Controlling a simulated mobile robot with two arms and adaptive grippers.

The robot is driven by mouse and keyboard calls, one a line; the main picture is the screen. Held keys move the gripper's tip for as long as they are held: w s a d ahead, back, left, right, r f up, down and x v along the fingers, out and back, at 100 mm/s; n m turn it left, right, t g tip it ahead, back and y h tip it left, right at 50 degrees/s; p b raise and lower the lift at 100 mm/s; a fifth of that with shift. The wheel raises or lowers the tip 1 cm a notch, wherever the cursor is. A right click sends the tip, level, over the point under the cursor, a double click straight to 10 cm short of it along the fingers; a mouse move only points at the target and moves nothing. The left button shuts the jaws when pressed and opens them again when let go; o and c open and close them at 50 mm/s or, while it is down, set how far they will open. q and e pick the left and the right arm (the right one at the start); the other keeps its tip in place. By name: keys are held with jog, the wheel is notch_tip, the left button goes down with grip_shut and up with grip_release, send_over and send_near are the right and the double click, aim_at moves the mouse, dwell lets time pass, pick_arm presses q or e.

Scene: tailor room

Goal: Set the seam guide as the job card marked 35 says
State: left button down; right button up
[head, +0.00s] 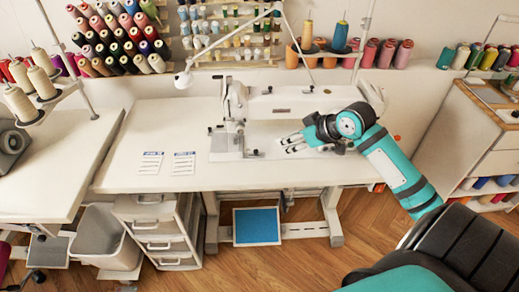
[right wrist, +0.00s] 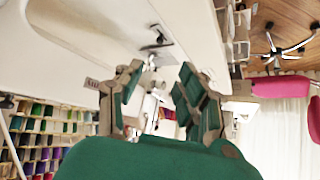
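Two job cards, the left card (head: 151,162) and the right card (head: 184,162), lie flat on the white sewing table (head: 125,180); their numbers are too small to read. The white sewing machine (head: 236,105) stands right of them. Small metal parts (head: 254,153) sit on its bed by the needle; I cannot tell which is the seam guide. My right gripper (head: 287,144) is over the bed, right of the needle area, fingers pointing left. In the right wrist view my right gripper (right wrist: 162,70) is open, with nothing between its fingers. My left gripper is out of view.
Thread cones (head: 340,37) stand on a rack behind the table. A drawer unit (head: 160,230) and a grey bin (head: 108,240) stand below it. A blue pedal (head: 256,226) is on the floor. The table around the cards is clear.

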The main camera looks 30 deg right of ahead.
aim_at(257, 151)
jog(key=x, duration=1.7)
jog(key=shift+w+f, duration=0.1)
jog(key=shift+w, duration=0.05)
grip_shut()
